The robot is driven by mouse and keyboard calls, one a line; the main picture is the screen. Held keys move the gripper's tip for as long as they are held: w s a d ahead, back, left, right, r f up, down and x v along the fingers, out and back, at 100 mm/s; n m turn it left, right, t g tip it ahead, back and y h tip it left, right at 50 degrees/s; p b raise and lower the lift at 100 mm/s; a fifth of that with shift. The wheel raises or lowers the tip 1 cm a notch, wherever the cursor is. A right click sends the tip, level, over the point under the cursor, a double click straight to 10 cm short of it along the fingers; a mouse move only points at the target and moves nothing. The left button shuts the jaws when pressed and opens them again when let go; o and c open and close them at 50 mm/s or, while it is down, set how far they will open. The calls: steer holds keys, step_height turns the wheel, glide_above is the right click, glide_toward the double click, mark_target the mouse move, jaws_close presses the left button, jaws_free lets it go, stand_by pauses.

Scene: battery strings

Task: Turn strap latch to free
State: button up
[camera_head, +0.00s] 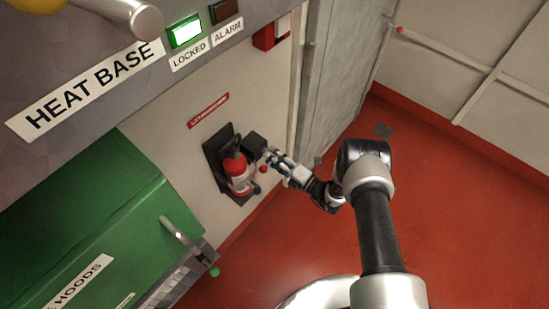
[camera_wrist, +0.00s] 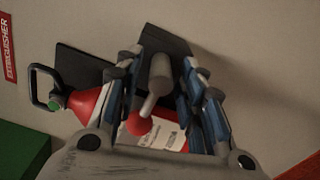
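The strap latch (camera_wrist: 161,75) is a grey lever with a red ball knob (camera_wrist: 138,126), on a dark mount against the pale wall. In the head view the red knob (camera_head: 263,169) shows just right of the red fire extinguisher (camera_head: 238,172). My gripper (camera_head: 270,157) is at the latch, right of the extinguisher. In the wrist view my gripper (camera_wrist: 160,68) is open, with one blue-grey finger on each side of the lever. I cannot tell whether either finger touches it. The extinguisher's body is partly hidden behind the fingers; its label shows between them.
The extinguisher's black handle loop (camera_wrist: 46,88) stands out left of my gripper. A green hood cabinet (camera_head: 90,215) with a metal handle is at the lower left. A lit green LOCKED lamp (camera_head: 185,31) is above. The red floor (camera_head: 460,210) is clear on the right.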

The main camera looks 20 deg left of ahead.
jaws_close()
stand_by(0.6)
